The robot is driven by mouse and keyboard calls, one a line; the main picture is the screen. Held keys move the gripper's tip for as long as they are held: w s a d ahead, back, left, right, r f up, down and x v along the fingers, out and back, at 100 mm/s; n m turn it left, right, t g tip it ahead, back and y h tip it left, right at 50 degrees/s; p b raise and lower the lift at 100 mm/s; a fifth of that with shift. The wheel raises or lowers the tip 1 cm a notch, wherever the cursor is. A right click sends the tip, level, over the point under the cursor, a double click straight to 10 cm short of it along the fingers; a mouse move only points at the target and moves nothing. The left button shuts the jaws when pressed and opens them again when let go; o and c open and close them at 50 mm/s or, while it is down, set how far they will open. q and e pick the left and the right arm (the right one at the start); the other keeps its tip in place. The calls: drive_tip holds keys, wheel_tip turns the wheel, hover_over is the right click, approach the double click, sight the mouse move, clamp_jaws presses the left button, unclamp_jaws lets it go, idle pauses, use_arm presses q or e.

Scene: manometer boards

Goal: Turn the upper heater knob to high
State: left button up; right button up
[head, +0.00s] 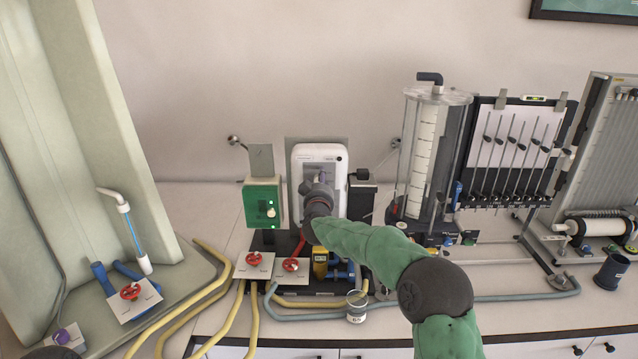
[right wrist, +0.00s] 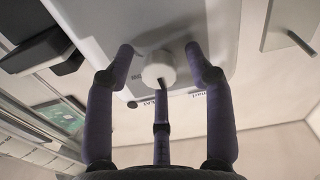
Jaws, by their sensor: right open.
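The white heater unit (head: 304,158) with a grey face hangs on the wall at the middle of the head view. My right gripper (head: 318,183) is in front of it and hides much of its face. In the right wrist view, a round white knob (right wrist: 158,70) with a dark pointer mark stands on the heater's pale face (right wrist: 110,20). The open fingers of my right gripper (right wrist: 160,75) are spread around the knob, with gaps visible on both sides. Whether any finger touches it, I cannot tell.
A green box (head: 262,203) is mounted left of the heater. Below are red valve handles (head: 254,258), hoses and a glass jar (head: 356,306). A clear cylinder (head: 425,150) and a manometer board (head: 515,150) stand to the right.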

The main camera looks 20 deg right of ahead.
clamp_jaws()
drive_tip(key=shift+d+f+m+b, duration=0.1)
drive_tip(key=shift+m+b, duration=4.65)
drive_tip(key=shift+m, duration=7.15)
